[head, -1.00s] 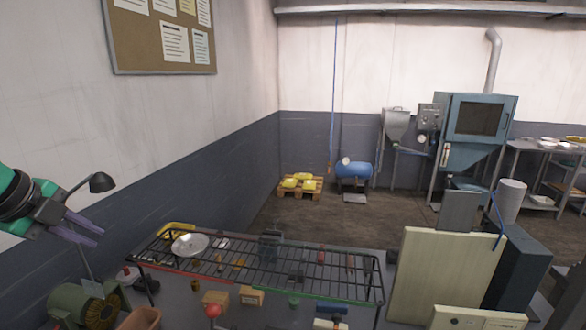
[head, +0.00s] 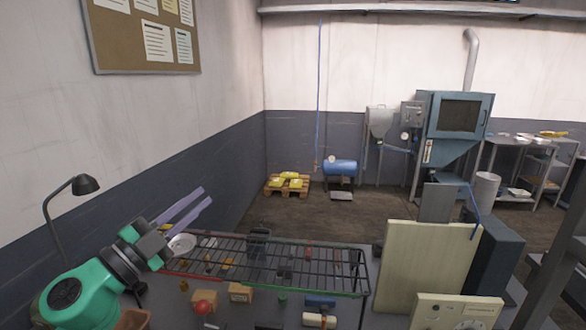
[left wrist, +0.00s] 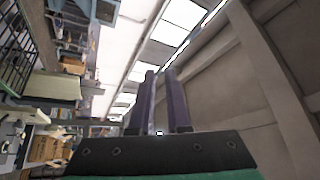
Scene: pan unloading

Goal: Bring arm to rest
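My left arm comes in at the lower left of the head view. Its left gripper (head: 190,206) is raised beside the wall, above the left end of the rack, with its two purple fingers pointing up and to the right. The fingers are parallel with a small gap between them, and nothing is held. In the left wrist view the left gripper (left wrist: 160,75) also shows empty fingers slightly apart, against the ceiling and wall. My right gripper does not show.
A black wire rack (head: 290,262) stands on the table, with a metal pan (head: 181,246) at its left end. A desk lamp (head: 86,185) is behind my left arm. Small boxes (head: 240,292) sit at the front. A pale board (head: 425,270) stands at the right.

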